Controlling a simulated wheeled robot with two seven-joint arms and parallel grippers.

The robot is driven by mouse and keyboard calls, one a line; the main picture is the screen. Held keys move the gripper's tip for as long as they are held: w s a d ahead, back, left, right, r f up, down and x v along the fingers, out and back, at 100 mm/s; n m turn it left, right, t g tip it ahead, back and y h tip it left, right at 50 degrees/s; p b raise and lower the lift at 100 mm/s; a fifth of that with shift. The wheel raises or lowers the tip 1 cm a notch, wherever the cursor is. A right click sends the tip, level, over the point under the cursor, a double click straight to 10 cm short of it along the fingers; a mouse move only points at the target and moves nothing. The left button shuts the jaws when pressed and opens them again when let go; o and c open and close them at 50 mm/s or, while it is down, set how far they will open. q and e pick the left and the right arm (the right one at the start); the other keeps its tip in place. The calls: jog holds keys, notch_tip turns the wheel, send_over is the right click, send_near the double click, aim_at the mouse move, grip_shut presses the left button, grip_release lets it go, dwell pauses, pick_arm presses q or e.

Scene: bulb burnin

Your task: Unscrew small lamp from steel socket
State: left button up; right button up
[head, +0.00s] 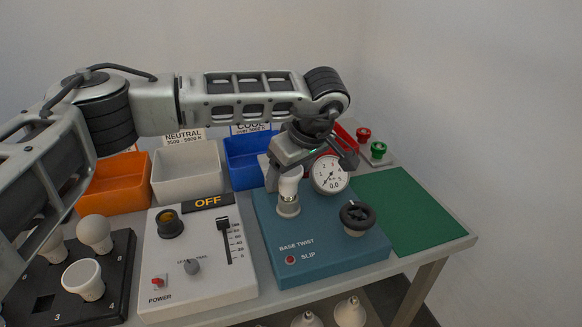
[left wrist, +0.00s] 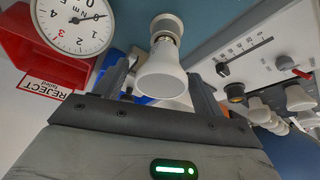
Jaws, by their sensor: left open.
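The small white lamp (head: 289,187) stands upright in the steel socket (head: 288,208) on the teal base twist tester (head: 328,250). My left gripper (head: 289,172) is above it, pointing down, and hides the lamp's upper part in the head view. In the left wrist view the lamp (left wrist: 162,78) lies between the two open fingers of my left gripper (left wrist: 160,82), with a gap visible on either side. The socket (left wrist: 166,27) shows beyond the lamp. My right gripper is not in view.
A round dial gauge (head: 330,175) and a black knob (head: 357,215) sit close by on the tester. The white power box (head: 195,265) reads OFF. Orange (head: 115,185), white (head: 186,173) and blue bins stand behind. A green mat (head: 405,210) at the right is clear.

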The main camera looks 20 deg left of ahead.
pick_arm(q)
jog(key=m+h, duration=0.1)
jog(key=m, duration=0.2)
jog(key=m+t+h, duration=0.1)
jog(key=m, duration=0.2)
jog(key=shift+s+a+f+m+t+b, duration=0.1)
jog(key=shift+s+f+m+t+b, duration=0.1)
jog(key=shift+m+t+b, duration=0.15)
jog(key=m+h, duration=0.1)
jog(key=m, duration=0.2)
jog(key=m+h, duration=0.1)
jog(key=m, duration=0.2)
jog(key=shift+s+r, duration=0.15)
